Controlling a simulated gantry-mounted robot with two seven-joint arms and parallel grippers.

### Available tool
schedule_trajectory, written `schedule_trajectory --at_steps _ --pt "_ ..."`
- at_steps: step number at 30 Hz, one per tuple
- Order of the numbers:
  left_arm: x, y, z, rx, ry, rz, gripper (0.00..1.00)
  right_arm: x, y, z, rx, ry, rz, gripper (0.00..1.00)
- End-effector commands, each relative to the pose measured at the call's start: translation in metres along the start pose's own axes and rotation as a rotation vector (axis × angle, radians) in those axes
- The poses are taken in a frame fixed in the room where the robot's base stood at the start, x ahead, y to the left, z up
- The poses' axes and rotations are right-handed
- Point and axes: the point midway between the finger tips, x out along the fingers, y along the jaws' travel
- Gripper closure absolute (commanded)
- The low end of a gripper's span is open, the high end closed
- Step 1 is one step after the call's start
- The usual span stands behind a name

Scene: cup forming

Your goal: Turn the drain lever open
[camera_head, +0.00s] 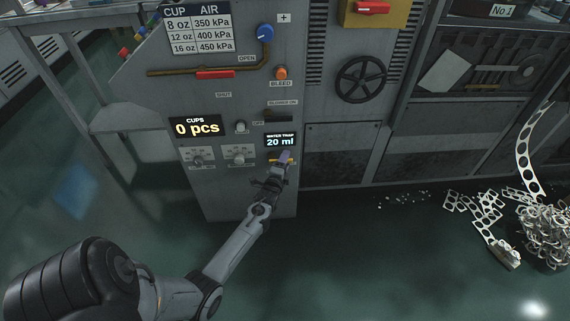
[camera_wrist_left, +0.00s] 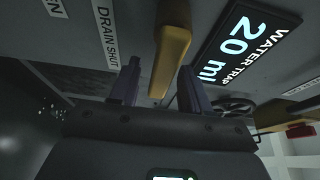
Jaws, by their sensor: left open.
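The drain lever (camera_head: 291,161) is a small yellow handle on the grey panel, just under the water trap display (camera_head: 280,140), which reads 20 ml. My left gripper (camera_head: 284,158) is at the lever and partly covers it in the head view. In the left wrist view the yellow lever (camera_wrist_left: 171,50) reaches down between the two dark fingers of my left gripper (camera_wrist_left: 159,82). The fingers are apart, with a gap on each side of the lever. A "DRAIN SHUT" label (camera_wrist_left: 105,33) is to the left of the lever there. My right gripper is not in view.
The panel also carries a cups display (camera_head: 197,127) reading 0 pcs, knobs (camera_head: 239,155), a red-handled lever (camera_head: 215,75) and a blue knob (camera_head: 265,33). A black handwheel (camera_head: 361,80) is to the right. Perforated scrap (camera_head: 545,235) lies on the floor at far right.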

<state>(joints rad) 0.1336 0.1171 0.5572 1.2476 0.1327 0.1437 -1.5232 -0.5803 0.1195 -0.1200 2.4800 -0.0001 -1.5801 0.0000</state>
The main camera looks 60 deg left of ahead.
Motion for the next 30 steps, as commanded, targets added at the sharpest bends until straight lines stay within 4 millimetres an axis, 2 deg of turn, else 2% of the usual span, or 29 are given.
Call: schedule_trajectory --at_steps 10,19,30 --pt "0.0025 -0.0002 0.0004 0.001 0.0 0.001 0.55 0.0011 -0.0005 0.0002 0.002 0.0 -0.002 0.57" --pt "0.0023 -0.0001 0.0002 0.0 0.0 0.001 1.0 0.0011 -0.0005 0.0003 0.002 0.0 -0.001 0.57" --pt "0.0023 -0.0005 0.0003 0.01 0.0 0.004 1.0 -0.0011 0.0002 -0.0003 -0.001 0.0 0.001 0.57"
